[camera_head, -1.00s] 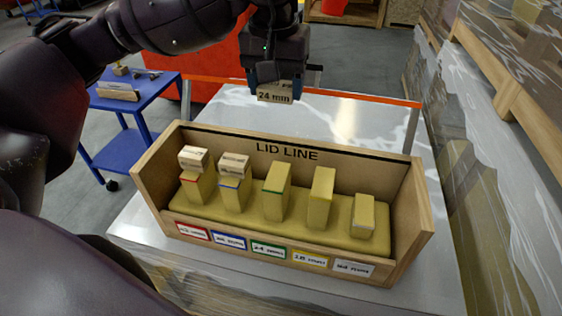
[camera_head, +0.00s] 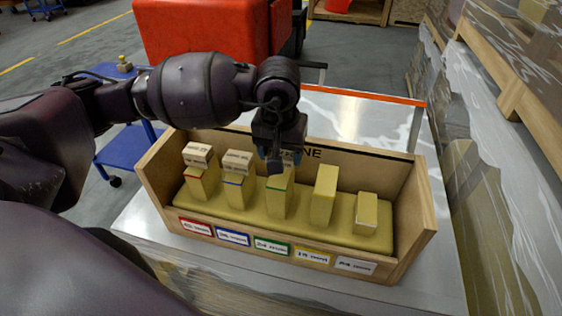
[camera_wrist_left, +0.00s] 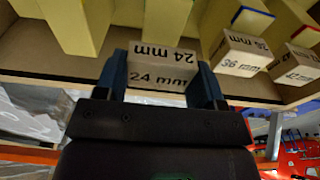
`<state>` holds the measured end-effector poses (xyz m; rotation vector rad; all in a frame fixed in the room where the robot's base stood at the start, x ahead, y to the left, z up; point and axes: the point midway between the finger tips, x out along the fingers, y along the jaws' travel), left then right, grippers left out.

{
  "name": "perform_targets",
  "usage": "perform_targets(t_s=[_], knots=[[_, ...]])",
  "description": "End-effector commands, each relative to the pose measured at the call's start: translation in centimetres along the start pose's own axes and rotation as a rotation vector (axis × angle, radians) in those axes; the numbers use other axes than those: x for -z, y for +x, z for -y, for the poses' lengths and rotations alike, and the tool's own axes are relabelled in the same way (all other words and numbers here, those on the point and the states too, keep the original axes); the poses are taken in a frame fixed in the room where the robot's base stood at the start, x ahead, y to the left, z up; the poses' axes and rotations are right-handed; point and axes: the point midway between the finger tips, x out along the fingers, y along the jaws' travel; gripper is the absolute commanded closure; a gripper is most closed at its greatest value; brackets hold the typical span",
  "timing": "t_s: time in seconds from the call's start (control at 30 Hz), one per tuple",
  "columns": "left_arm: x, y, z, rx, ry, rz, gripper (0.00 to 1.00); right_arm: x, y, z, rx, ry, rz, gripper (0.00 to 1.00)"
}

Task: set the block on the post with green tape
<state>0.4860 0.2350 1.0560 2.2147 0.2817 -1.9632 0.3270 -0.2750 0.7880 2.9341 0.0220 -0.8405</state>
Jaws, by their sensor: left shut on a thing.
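My left gripper (camera_head: 279,155) is shut on a light wooden block (camera_wrist_left: 158,76) marked 24 mm, seen between the fingers in the left wrist view. In the head view the gripper is over the top of the yellow post with green tape (camera_head: 278,199), the middle one of the row. The fingers mostly hide the block and the post's top there. I cannot tell whether the block touches the post. My right gripper is not in view.
A wooden box (camera_head: 424,215) marked LID LINE holds the row of posts. Blocks stand on the red-taped post (camera_head: 198,186) and blue-taped post (camera_head: 234,192), close on the left. The yellow-taped post (camera_head: 323,196) and white-taped post (camera_head: 366,215) on the right are bare.

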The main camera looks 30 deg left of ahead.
Motion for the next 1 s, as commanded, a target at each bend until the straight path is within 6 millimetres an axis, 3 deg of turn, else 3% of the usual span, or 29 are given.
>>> perform_targets(t_s=[0.2, 0.67, 0.7, 0.8, 0.83, 1.0], knots=[[-0.4, 2.9, 0.0, 0.001, 0.000, 0.003, 0.59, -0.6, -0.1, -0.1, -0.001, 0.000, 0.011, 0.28], [-0.4, 3.5, 0.0, 0.001, 0.001, 0.000, 0.59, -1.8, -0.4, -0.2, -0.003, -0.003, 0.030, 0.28], [-0.4, 3.4, 0.0, 0.001, 0.000, 0.000, 0.31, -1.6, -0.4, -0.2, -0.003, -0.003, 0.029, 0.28], [-0.4, 3.4, 0.0, 0.001, 0.000, 0.000, 0.16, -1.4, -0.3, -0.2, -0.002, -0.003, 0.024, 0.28], [-0.4, 3.4, 0.0, 0.001, 0.000, 0.000, 0.12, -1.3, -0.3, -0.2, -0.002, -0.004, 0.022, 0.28], [-0.4, 3.3, 0.0, 0.001, 0.000, 0.000, 0.12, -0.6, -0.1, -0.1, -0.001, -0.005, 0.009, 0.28]])
